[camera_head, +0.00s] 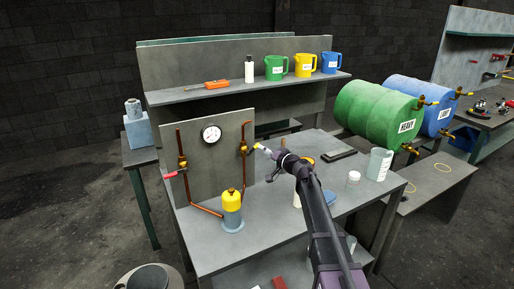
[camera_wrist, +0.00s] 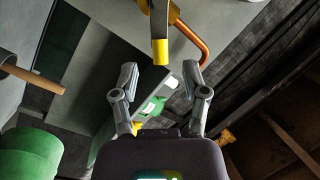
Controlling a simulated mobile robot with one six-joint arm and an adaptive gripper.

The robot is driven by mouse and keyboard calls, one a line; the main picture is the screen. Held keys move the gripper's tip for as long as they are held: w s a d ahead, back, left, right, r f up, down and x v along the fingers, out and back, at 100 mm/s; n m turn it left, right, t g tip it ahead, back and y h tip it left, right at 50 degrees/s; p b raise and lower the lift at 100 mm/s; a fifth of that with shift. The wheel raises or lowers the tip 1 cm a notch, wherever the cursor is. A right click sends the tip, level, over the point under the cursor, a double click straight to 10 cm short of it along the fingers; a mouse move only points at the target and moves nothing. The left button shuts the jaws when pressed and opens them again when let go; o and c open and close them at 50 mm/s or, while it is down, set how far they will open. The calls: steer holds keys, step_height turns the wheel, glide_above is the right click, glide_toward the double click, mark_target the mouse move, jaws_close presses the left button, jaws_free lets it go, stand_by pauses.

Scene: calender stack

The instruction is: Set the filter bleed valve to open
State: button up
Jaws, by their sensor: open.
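A grey panel (camera_head: 218,135) stands upright on the bench with a round gauge (camera_head: 211,134) and copper pipes. On its right pipe is a valve with a yellow lever (camera_head: 257,146), sticking out towards my gripper (camera_head: 268,153). On the left pipe is a valve with a red lever (camera_head: 173,174). I see no label telling which is the filter bleed valve. In the wrist view the yellow lever (camera_wrist: 160,52) shows its end between and just beyond the tips of my gripper (camera_wrist: 160,78). My gripper is open, with a finger on each side, apart from the lever.
A yellow-topped filter (camera_head: 232,202) stands on the bench below the panel. Green (camera_head: 372,115) and blue (camera_head: 421,103) drums lie further right. The shelf behind holds coloured jugs (camera_head: 305,65).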

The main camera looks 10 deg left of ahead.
mark_target(257, 146)
steer(key=shift+x, duration=2.35)
